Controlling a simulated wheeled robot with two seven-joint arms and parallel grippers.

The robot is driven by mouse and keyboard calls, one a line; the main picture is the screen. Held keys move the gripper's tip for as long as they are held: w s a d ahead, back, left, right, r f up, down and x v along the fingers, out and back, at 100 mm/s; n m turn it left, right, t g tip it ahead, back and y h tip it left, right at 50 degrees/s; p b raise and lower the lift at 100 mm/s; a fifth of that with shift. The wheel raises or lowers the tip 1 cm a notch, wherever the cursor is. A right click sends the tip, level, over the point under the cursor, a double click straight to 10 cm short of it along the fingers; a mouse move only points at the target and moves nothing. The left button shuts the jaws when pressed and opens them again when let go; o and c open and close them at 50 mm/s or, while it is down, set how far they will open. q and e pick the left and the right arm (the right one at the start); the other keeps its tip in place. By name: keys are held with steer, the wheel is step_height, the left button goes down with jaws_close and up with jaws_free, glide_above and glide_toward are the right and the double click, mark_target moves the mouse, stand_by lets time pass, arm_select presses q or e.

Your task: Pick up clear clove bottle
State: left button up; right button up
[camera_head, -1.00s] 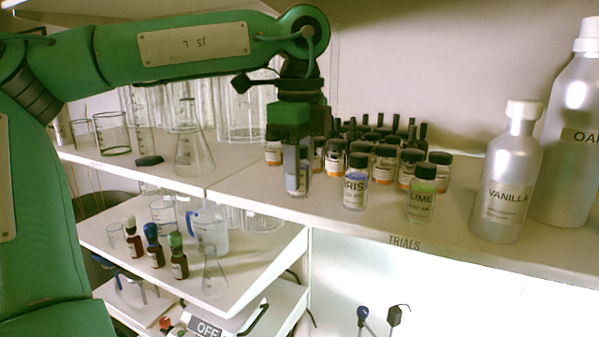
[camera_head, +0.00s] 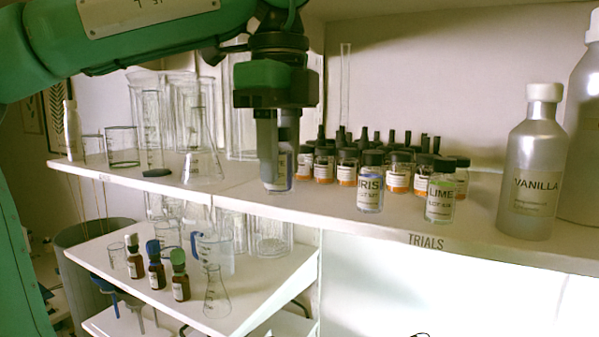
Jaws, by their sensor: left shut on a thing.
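My left gripper (camera_head: 276,170) reaches down from above at the front of the upper shelf (camera_head: 330,213). It is shut on a small clear bottle (camera_head: 285,172), which stands upright between the fingers. The fingers cover most of this bottle and its label cannot be read, so I cannot tell from the label whether it is the clove one. I cannot tell whether its base touches the shelf. The clear IRIS bottle (camera_head: 370,185) and the clear LIME bottle (camera_head: 440,195) stand to its right, apart from the gripper. My right gripper is not in view.
Several dark-capped bottles with orange contents (camera_head: 398,172) stand in rows behind. The tall VANILLA bottle (camera_head: 532,170) and a larger grey bottle (camera_head: 585,150) are at the right. Flasks and beakers (camera_head: 203,150) stand left. Small brown bottles (camera_head: 157,270) are on the lower shelf.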

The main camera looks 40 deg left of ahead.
arm_select(q)
steer(key=s+d+b, duration=0.3)
steer(key=s+b, duration=0.1)
steer(key=s, duration=0.5)
